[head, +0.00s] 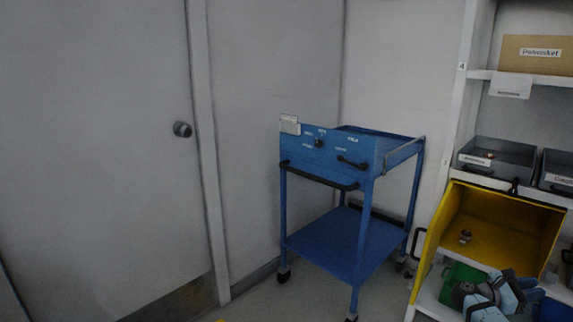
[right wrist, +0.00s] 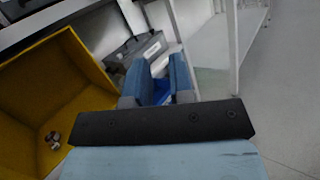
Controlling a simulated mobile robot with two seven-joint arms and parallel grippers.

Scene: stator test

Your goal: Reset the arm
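My right gripper (head: 526,289) shows at the lower right of the head view, in front of the lower shelf. In the right wrist view its two blue fingers (right wrist: 159,76) stand apart, with a gap between them and nothing held. My left gripper and arm are not in the head view.
A yellow bin (head: 480,212) with a small part (head: 465,237) inside stands on the shelf rack (head: 452,115), close to my right arm. Grey trays (head: 497,155) sit above it. A blue cart (head: 335,243) stands at the wall beside a door (head: 95,150).

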